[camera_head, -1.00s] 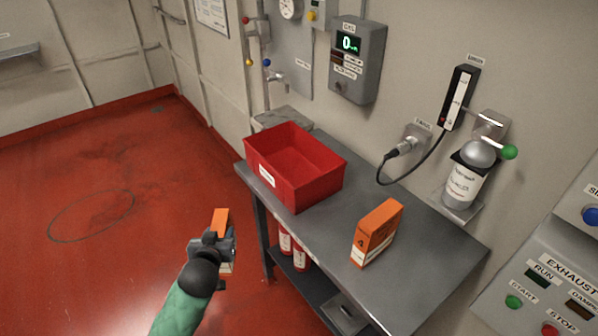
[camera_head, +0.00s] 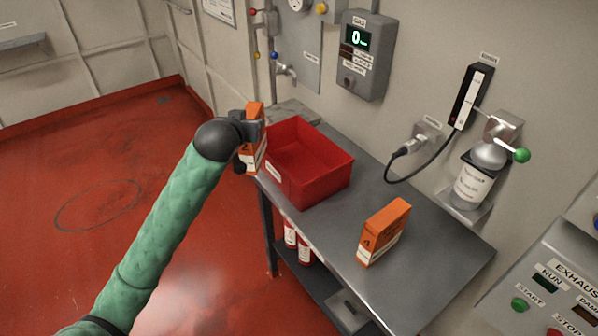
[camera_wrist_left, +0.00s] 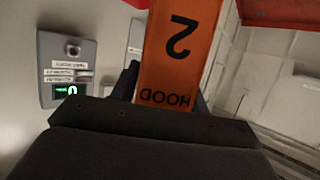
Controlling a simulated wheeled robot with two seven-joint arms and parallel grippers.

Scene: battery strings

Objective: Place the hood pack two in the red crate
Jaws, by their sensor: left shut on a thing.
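My left gripper (camera_head: 246,137) is shut on an orange and white pack (camera_head: 255,152). In the left wrist view this pack (camera_wrist_left: 180,50) reads "HOOD" and "2", upside down in the picture. In the head view it is upright, just left of the red crate (camera_head: 322,183) and about at or above its rim. The crate stands on the grey bench with its open top facing up, and the part of its inside that shows is empty. My right gripper is not in view.
Another orange pack (camera_head: 383,232), marked 4, stands on the grey bench (camera_head: 425,245) right of the crate. A dispenser bottle (camera_head: 472,185) and a black cable (camera_head: 390,172) are at the wall behind. Red cylinders (camera_head: 298,243) stand on the lower shelf.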

